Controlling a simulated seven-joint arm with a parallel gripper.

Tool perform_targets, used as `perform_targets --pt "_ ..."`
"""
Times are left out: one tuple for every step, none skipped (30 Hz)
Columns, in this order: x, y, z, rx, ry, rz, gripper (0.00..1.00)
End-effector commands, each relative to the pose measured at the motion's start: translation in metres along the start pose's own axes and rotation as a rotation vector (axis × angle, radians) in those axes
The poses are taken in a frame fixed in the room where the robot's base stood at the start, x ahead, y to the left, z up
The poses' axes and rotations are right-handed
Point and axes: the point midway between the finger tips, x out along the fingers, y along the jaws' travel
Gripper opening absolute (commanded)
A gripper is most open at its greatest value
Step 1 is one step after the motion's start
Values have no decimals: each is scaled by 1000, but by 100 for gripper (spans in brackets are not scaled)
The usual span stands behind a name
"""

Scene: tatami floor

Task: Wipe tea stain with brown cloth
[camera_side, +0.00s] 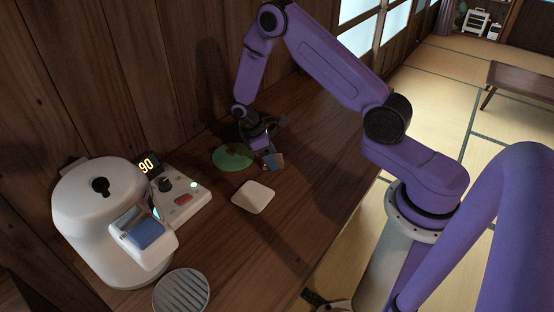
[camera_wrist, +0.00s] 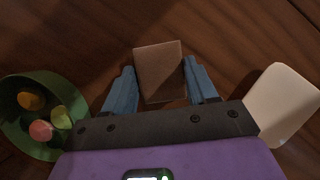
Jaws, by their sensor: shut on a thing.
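The brown cloth (camera_wrist: 158,72) shows as a small, flat, square piece between my two blue fingers in the wrist view. In the side view the brown cloth (camera_side: 278,160) is a small patch at the fingertips. My gripper (camera_side: 270,160) is shut on the cloth, low over the wooden counter (camera_side: 298,195). I cannot tell whether the cloth touches the wood. I cannot make out a tea stain; the surface is dark and shadowed, and part of it is hidden by the cloth and gripper.
A pale square dish (camera_side: 253,197) lies nearer the camera. A white machine (camera_side: 105,205), a control panel (camera_side: 184,203) and a round grille (camera_side: 181,291) stand left. The wooden wall runs behind; the counter's right is clear.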

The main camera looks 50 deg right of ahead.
Motion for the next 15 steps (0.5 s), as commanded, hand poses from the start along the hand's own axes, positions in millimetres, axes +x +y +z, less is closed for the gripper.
perform_targets --pt "-9 0 4 1 3 2 29" --pt "-16 0 7 1 3 3 29" --pt "-20 0 9 -1 2 2 29" --pt "-22 -1 10 -1 1 1 29" --pt "-24 -1 11 -1 0 1 29" --pt "-27 -1 12 -1 -1 0 29" --pt "-30 -1 13 0 0 0 29" --pt "-32 -1 14 0 1 1 29" --pt "-36 -1 15 0 1 1 29" --pt "-38 -1 16 0 0 1 29" --pt "-41 -1 18 -1 0 1 29" --pt "-44 -1 19 0 0 1 29" --pt "-46 -1 20 0 0 1 29" --pt "-49 -1 21 0 0 1 29" --pt "-52 -1 23 0 0 1 29"
